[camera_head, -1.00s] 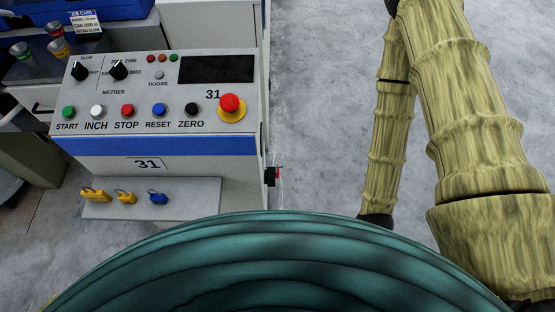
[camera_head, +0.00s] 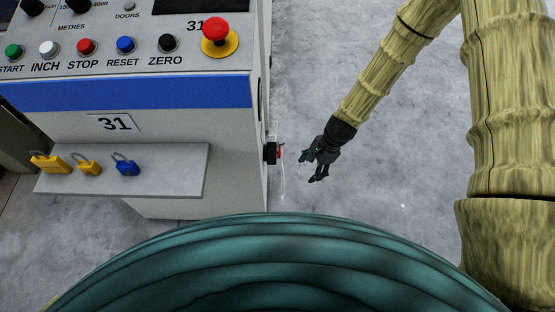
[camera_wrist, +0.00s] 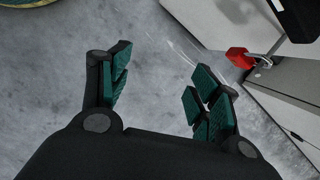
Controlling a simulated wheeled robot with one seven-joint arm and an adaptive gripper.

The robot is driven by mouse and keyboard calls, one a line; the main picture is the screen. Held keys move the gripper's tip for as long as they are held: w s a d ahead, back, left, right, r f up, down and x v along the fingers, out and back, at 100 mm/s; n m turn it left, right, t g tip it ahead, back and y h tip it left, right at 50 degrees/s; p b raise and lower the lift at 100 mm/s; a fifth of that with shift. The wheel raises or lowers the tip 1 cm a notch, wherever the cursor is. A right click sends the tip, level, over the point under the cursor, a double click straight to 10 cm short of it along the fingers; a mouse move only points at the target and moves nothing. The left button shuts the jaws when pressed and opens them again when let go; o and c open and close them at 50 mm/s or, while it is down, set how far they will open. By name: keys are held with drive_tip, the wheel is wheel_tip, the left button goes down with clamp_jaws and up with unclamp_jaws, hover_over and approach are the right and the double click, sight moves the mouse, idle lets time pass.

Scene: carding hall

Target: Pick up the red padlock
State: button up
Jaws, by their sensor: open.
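The red padlock (camera_wrist: 240,57) hangs by its metal shackle on the side of the grey machine cabinet in the wrist view.
A shelf (camera_head: 190,180) on the cabinet front holds a large yellow padlock (camera_head: 52,163), a smaller yellow padlock (camera_head: 88,166) and a blue padlock (camera_head: 126,167). The control panel (camera_head: 130,45) with a red emergency button (camera_head: 215,30) is above. Floor right of the cabinet is clear.

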sight(278, 150)
drive_tip(key=w+a+m+y+b, duration=0.35)
drive_tip(key=w+a+b, duration=0.25)
drive_tip(key=w, duration=0.6)
drive_tip(key=shift+m+h, duration=0.35)
drive_tip(key=shift+m, duration=0.1)
drive_tip(key=shift+w+a+b+x, duration=0.15)
drive_tip(key=shift+b+x, duration=1)
drive_tip(key=shift+x, duration=1.35)
drive_tip(key=shift+w+a+b+x, duration=0.15)
drive_tip(key=shift+b+x, duration=0.95)
drive_tip(key=shift+x, duration=1.45)
drive_tip(key=shift+s+r, duration=0.1)
drive_tip(key=shift+r, duration=0.1)
drive_tip(key=c, duration=1.1)
